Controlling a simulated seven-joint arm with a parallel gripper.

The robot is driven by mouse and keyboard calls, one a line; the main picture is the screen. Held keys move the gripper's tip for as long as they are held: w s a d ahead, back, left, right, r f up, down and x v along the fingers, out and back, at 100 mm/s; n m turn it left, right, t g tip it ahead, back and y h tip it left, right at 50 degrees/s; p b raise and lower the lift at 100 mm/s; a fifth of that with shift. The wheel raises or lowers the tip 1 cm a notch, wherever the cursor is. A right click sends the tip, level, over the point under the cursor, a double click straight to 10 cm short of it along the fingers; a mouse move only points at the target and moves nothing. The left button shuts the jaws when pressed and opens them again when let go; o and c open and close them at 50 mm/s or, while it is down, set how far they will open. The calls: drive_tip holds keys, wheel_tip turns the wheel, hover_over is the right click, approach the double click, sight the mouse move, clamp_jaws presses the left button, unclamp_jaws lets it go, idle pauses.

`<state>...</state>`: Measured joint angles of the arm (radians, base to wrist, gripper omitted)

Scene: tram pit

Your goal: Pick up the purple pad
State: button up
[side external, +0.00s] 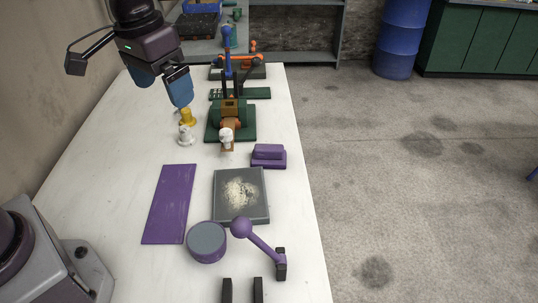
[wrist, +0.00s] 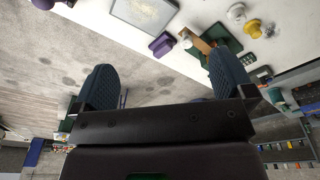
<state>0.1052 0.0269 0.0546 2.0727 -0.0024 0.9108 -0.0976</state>
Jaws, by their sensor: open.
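Two purple things could be the pad. A flat purple sheet (side external: 168,205) lies on the left of the white table in the side view. A small stepped purple block (side external: 268,156) sits near the table's right edge, beyond the grey tray; it also shows in the wrist view (wrist: 162,44), near the top. My gripper (side external: 181,98) is above the far left part of the table, by a yellow piece, apart from both purple things. In the wrist view its blue-grey fingers (wrist: 165,84) are wide apart with nothing between them.
A grey tray (side external: 218,211) of pale powder lies mid-table. Nearer are a round purple container (side external: 206,243) and a purple ball-ended arm (side external: 260,240). A green-based device (side external: 231,124), a yellow piece (side external: 187,117) and a white piece (side external: 185,136) stand farther back.

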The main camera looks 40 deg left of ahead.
drive_tip(key=w+d+f+n+g+y, duration=0.1)
drive_tip(key=w+f+n, duration=0.1)
drive_tip(key=w+f, duration=0.65)
drive_tip(key=w+d+f+n, duration=0.2)
drive_tip(key=w+f, duration=0.5)
drive_tip(key=w, duration=0.2)
drive_tip(key=n, duration=0.3)
approach(269, 146)
drive_tip(key=shift+t, duration=0.4)
drive_tip(key=f, duration=1)
drive_tip(key=shift+w+a+f, duration=0.15)
drive_tip(key=shift+w+a, duration=0.05)
drive_tip(key=shift+a, duration=0.1)
drive_tip(key=shift+c, duration=0.2)
drive_tip(key=c, duration=0.8)
